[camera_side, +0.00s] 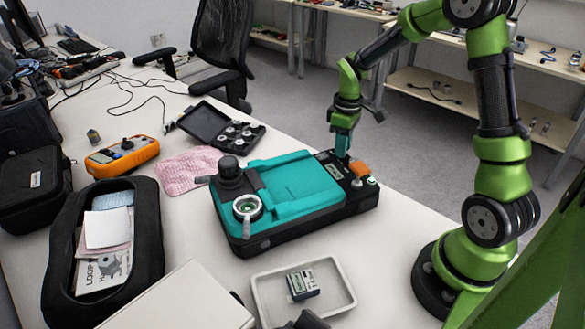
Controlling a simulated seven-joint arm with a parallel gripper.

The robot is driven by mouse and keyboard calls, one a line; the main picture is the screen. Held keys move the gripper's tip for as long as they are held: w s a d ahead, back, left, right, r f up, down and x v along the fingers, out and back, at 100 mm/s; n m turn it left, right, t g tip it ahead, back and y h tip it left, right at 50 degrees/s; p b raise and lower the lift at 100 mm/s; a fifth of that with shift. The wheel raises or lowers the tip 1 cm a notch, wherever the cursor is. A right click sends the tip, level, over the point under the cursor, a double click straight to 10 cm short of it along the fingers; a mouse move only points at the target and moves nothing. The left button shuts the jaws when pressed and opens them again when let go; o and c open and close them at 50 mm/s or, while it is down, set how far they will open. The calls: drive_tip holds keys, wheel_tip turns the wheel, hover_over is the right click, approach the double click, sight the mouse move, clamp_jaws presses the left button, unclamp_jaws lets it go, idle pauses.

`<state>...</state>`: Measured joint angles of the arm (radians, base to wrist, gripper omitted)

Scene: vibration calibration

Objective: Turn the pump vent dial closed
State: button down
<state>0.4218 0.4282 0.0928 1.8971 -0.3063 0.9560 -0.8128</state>
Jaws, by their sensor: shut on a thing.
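The teal and black pump unit (300,190) lies on the white table in the middle of the view. Its black end panel carries an orange part (359,170) and small knobs. My gripper (342,152) points down at the back of this panel, left of the orange part. It is shut on the pump vent dial, which the fingers hide almost wholly. How far the dial is turned cannot be seen.
A white tray (258,293) with a small boxed part (302,283) stands in front of the pump. An orange meter (122,156), a pink cloth (186,172), a black case of fittings (222,130) and an open black pouch (60,255) lie to the left.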

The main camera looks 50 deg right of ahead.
drive_tip(key=shift+r+n, duration=0.1)
drive_tip(key=shift+n, duration=0.6)
drive_tip(key=shift+w, duration=0.1)
drive_tip(key=c, duration=1.2)
unclamp_jaws()
wheel_tip(320, 180, up, 17)
drive_tip(key=shift+f, duration=0.1)
